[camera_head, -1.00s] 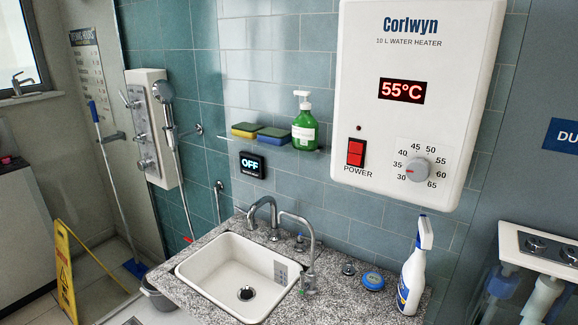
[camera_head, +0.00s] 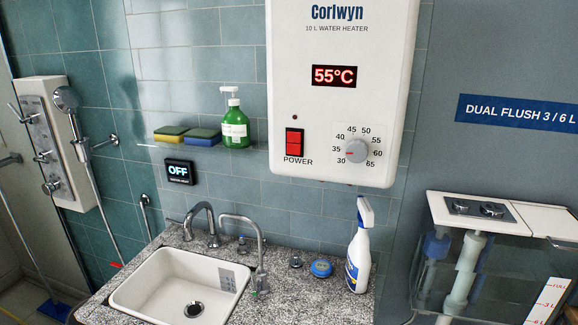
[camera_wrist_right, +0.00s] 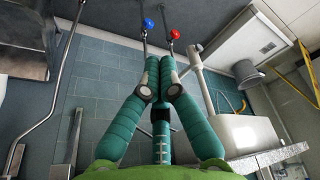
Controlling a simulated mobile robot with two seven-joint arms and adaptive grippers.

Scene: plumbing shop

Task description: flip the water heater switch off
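The white water heater (camera_head: 342,95) hangs on the tiled wall at the upper middle of the head view. Its red display (camera_head: 334,76) reads 55°C. The red rocker switch (camera_head: 294,142), labelled POWER, sits at its lower left beside a grey dial (camera_head: 356,151). A small dark red lamp is above the switch. I cannot tell which way the rocker is pressed. My right gripper (camera_wrist_right: 160,62) shows in the right wrist view, its teal fingers drawn together with nothing held. It is away from the heater. My left gripper is not in view.
A black panel (camera_head: 179,172) reading OFF is on the wall left of the heater. A shelf holds sponges (camera_head: 202,137) and a green soap bottle (camera_head: 235,125). Below are a sink (camera_head: 160,285), taps and a spray bottle (camera_head: 359,250). A cistern (camera_head: 500,218) stands at right.

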